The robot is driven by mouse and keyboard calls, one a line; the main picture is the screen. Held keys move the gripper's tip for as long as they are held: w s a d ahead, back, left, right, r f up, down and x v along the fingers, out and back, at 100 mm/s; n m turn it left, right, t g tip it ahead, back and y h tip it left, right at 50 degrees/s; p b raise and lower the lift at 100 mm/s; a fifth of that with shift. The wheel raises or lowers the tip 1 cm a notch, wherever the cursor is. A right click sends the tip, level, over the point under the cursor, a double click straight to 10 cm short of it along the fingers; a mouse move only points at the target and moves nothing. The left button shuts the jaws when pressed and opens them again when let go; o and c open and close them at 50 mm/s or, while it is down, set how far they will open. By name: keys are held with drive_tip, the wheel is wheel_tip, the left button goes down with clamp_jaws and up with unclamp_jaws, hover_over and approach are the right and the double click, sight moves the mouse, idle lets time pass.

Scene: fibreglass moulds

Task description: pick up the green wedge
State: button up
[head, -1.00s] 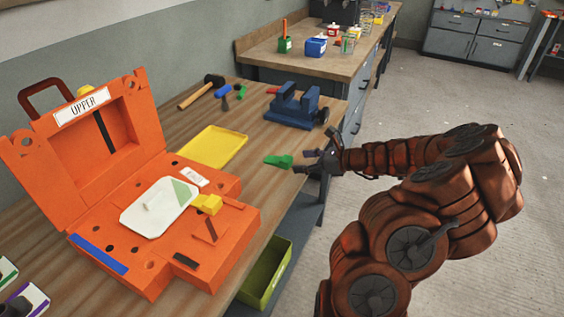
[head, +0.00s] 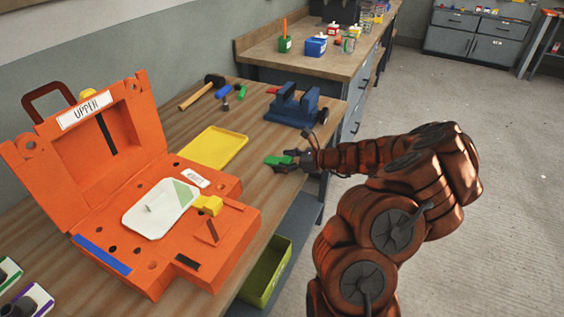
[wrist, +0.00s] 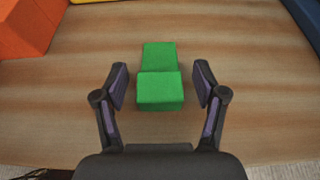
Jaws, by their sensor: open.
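The green wedge (head: 279,160) lies on the wooden workbench, to the right of the yellow tray and in front of the blue vise. In the wrist view the green wedge (wrist: 160,78) shows a taller near block and a lower far part. My gripper (head: 282,162) reaches in over the bench edge from the right and is at the wedge. In the wrist view my gripper (wrist: 160,85) is open, with one finger on each side of the near part. A gap shows between each finger and the wedge.
The orange mould (head: 190,252) with its raised lid stands to the left. The yellow tray (head: 213,146) lies between mould and wedge. A blue vise (head: 296,108) stands behind. A green bin (head: 265,272) is below the bench edge.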

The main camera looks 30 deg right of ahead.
sight(284, 159)
drive_tip(key=shift+c, duration=0.4)
drive_tip(key=c, duration=1.2)
drive_tip(key=shift+o, duration=0.2)
drive_tip(key=shift+r, duration=0.45)
wheel_tip(284, 159, up, 3)
drive_tip(key=shift+f+b, duration=0.15)
drive_tip(key=shift+b, duration=0.3)
drive_tip(key=s+a+b, duration=0.1)
drive_tip(key=s+a, duration=0.3)
drive_tip(key=s, duration=0.3)
drive_tip(key=s+a+r+b, duration=0.1)
drive_tip(key=s+a, duration=0.3)
drive_tip(key=s, duration=0.3)
drive_tip(key=shift+r+b, duration=0.2)
drive_tip(key=shift+b, duration=0.2)
